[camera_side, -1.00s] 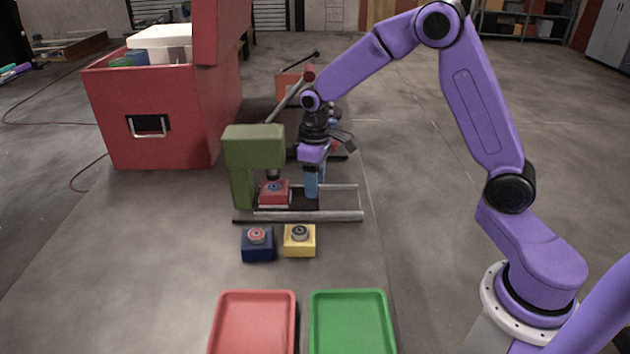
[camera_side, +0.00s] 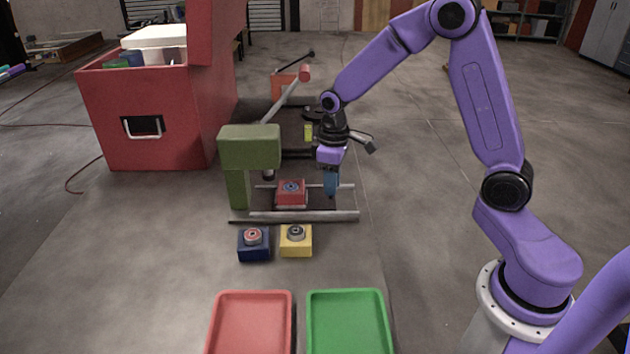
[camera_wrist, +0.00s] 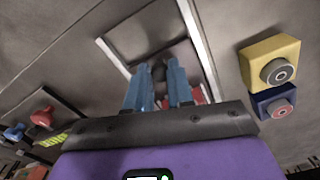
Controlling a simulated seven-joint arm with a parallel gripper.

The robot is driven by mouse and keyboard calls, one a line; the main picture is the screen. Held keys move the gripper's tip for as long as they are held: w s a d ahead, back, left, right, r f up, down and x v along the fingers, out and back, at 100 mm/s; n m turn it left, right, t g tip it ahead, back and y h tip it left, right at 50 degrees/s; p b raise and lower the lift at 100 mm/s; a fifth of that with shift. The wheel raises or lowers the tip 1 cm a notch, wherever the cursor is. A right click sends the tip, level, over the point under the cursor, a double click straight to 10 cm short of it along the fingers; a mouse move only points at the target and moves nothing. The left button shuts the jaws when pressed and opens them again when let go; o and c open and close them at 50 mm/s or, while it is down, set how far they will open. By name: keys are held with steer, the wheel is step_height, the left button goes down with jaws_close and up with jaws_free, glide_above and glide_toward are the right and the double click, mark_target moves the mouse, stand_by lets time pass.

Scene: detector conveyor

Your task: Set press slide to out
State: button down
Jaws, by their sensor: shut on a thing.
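The olive-green press (camera_side: 249,147) stands at the left end of a pair of pale rails (camera_side: 303,215). The dark press slide (camera_side: 312,198) lies between the rails and carries a red block with a round grey-blue top (camera_side: 291,192). The block sits to the right of the press head and its plunger. My gripper (camera_side: 330,192) points down at the slide's right end with its blue fingers. In the wrist view my gripper (camera_wrist: 159,88) is shut on a dark part between the fingers, apparently the slide's handle. The red block (camera_wrist: 197,94) is partly hidden behind a finger.
A navy block (camera_side: 254,245) and a yellow block (camera_side: 296,241) stand in front of the rails. A red tray (camera_side: 252,295) and a green tray (camera_side: 347,295) lie nearer. A large red chest (camera_side: 150,120) stands at back left. A lever with a red knob (camera_side: 304,73) rises behind.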

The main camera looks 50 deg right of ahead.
steer(key=s+d, duration=0.6)
steer(key=shift+d, duration=0.1)
steer(key=c, duration=1)
jaws_free()
steer(key=shift+s, duration=0.1)
steer(key=shift+r, duration=0.5)
step_height(320, 180, up, 16)
steer(key=shift+r, duration=0.25)
